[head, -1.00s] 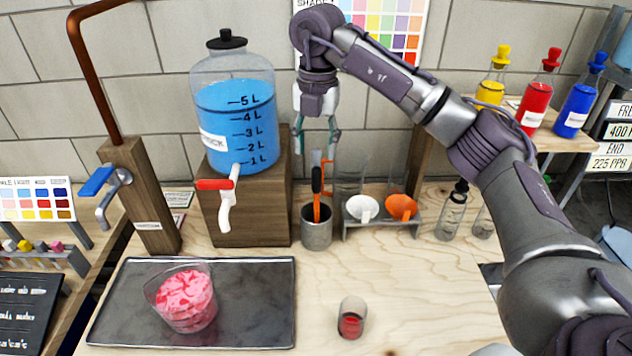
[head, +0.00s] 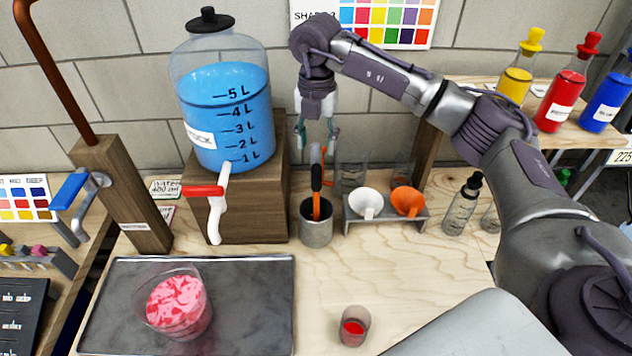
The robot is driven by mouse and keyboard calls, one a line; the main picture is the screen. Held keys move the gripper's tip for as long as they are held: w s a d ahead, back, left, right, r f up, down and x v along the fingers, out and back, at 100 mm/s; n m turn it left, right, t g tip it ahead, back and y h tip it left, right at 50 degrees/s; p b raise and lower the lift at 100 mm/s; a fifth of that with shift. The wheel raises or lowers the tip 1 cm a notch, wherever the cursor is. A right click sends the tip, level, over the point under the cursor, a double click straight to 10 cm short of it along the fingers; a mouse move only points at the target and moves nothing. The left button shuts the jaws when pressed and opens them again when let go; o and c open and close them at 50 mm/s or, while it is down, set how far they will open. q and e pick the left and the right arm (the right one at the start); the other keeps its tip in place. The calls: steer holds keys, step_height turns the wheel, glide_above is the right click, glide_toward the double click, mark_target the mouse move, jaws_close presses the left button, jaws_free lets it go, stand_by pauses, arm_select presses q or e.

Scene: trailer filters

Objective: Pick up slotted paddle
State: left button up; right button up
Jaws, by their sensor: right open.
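A metal cup (head: 316,228) stands on the wooden counter, just right of the dispenser's wooden stand. An orange and black utensil, seemingly the slotted paddle (head: 316,178), stands upright in it. Its black part and orange parts show above the rim; its lower end is hidden in the cup, and I cannot tell whether there is more than one utensil. My right gripper (head: 317,143) hangs pointing down over the cup, open, with its fingertips near the utensil's top. I cannot tell whether they touch it. My left gripper is not in view.
A rack with a white funnel (head: 367,203) and an orange funnel (head: 407,201) stands close right of the cup. The blue-filled dispenser (head: 228,115) stands left. A dark tray (head: 245,300) holds a container of pink material (head: 176,305). A small glass (head: 353,326) stands in front.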

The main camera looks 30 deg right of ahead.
mark_target(316, 160)
steer(key=shift+w+f, duration=0.1)
steer(key=shift+f, duration=0.65)
step_height(316, 160, down, 4)
steer(key=p, duration=0.2)
steer(key=shift+p, duration=0.35)
steer(key=shift+f, duration=0.6)
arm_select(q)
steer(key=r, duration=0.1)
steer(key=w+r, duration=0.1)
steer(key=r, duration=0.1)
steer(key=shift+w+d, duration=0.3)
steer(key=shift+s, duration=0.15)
arm_select(e)
jaws_close()
